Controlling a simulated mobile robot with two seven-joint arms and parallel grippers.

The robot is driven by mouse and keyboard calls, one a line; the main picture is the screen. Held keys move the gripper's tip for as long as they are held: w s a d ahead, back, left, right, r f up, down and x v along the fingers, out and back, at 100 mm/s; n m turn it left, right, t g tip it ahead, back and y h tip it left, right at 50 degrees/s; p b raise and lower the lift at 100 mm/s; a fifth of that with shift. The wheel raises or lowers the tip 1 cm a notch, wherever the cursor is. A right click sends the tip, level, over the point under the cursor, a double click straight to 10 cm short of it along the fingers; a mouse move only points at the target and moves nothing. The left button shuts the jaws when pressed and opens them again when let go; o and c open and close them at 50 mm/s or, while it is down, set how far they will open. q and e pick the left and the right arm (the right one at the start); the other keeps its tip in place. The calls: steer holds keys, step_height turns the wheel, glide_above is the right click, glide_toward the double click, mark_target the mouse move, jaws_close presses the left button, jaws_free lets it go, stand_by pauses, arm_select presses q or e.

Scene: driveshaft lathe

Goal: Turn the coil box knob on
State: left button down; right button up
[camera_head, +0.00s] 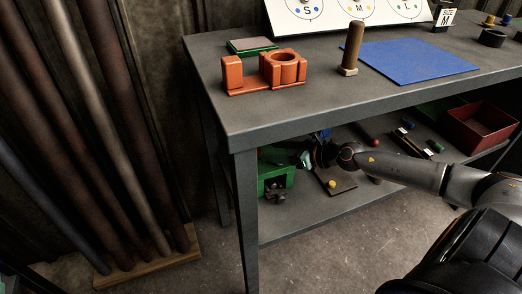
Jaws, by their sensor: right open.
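A green box (268,186), which looks like the coil box, stands on the lower shelf near the table's left front leg. A dark knob-like part (275,194) shows at its front; its setting is too small to read. My right arm reaches in from the right under the tabletop. My right gripper (303,158) is open beside the upper right of the green box, with nothing visible between its fingers. It partly covers the box's top, and I cannot tell whether it touches. My left gripper is not in view.
The grey tabletop (220,75) overhangs the shelf (300,222). A dark plate (336,180) with a yellow knob lies right of the green box. A red bin (478,127) is farther right. On top are an orange holder (262,74) and a blue mat (415,62).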

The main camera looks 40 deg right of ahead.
mark_target(261, 150)
steer(key=shift+x, duration=2.6)
jaws_close()
